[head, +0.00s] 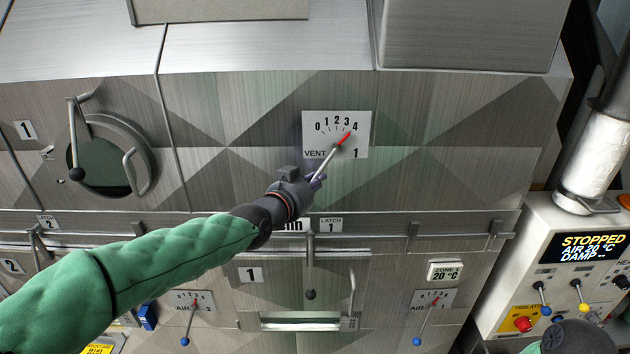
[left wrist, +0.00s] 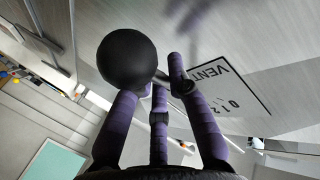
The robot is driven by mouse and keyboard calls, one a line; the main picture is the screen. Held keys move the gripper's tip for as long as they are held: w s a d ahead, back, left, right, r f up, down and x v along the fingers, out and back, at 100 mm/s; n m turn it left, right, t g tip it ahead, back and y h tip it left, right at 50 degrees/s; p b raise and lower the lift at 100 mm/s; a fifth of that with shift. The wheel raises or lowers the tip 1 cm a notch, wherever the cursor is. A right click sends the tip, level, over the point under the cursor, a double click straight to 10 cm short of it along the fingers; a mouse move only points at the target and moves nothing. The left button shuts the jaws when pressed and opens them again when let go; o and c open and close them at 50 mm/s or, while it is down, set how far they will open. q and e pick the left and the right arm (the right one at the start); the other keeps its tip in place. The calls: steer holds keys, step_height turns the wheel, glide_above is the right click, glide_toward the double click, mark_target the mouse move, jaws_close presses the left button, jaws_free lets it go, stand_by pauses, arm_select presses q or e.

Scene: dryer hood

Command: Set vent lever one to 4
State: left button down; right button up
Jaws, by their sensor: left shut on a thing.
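The vent lever one plate (head: 320,150) is white, marked VENT 1, with a scale from 0 to 4. Its red pointer (head: 343,139) points up and right, at or very close to the 4. The grey lever rod (head: 327,160) slants down and left from the pivot to my left gripper (head: 317,182), which is shut on the lever. In the left wrist view the lever's black ball knob (left wrist: 127,60) shows by the purple fingers (left wrist: 160,105), and part of the plate (left wrist: 228,90) lies beyond. My right gripper is not in view.
Below are a latch lever (head: 310,265) and two air levers, left (head: 190,320) and right (head: 427,318). A round port with a handle (head: 105,160) is at the left. A control box (head: 570,260) reading STOPPED stands at the right. The panel right of the plate is clear.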

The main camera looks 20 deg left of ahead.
arm_select(q)
steer(key=c, duration=1.2)
jaws_free()
steer(key=shift+a, duration=0.1)
steer(key=shift+s+r, duration=0.1)
steer(key=v, duration=1.1)
steer(key=shift+s, duration=0.4)
